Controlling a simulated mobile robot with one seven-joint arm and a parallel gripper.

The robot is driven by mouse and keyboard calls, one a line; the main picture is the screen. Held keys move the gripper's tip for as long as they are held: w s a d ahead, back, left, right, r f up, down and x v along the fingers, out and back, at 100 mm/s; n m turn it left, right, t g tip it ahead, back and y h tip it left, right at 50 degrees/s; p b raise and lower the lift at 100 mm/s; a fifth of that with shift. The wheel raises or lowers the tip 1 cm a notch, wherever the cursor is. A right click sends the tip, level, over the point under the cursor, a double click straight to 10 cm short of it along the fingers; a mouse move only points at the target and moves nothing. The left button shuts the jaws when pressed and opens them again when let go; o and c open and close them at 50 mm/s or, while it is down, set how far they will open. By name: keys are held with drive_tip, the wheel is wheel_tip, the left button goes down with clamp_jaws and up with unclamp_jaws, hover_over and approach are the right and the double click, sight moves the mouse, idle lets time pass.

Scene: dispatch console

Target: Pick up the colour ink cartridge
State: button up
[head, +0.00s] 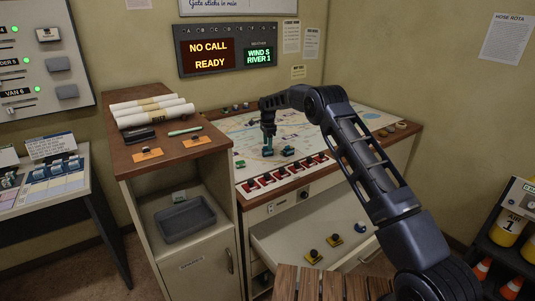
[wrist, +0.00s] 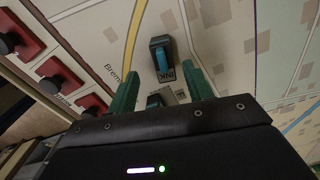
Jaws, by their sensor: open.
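A small dark ink cartridge (wrist: 162,58) with a blue stripe and a pale label reading "INK" lies on the map table, just beyond my fingertips in the wrist view. A second small dark block (wrist: 154,101) shows between my fingers, mostly hidden by my gripper's body. I cannot tell its label. In the head view two small dark blocks, one on the left (head: 268,152) and one on the right (head: 288,151), sit on the map below my gripper (head: 268,138). My gripper, with green fingers, also in the wrist view (wrist: 160,82), is open, pointing down, with nothing clasped.
A row of red switches (head: 285,174) runs along the map table's (head: 345,125) front edge. Paper rolls (head: 150,112) and a green pen (head: 185,132) lie on the wooden cabinet top at left. An open drawer (head: 310,236) below holds several small items. The map's right side is mostly clear.

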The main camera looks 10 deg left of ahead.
sight(268, 151)
drive_tip(key=shift+w+a+f, duration=0.1)
drive_tip(key=shift+w+f, duration=0.05)
drive_tip(key=shift+f, duration=1.2)
drive_tip(key=shift+w+f, duration=0.1)
drive_tip(key=shift+f, duration=1.2)
drive_tip(key=c, duration=1.1)
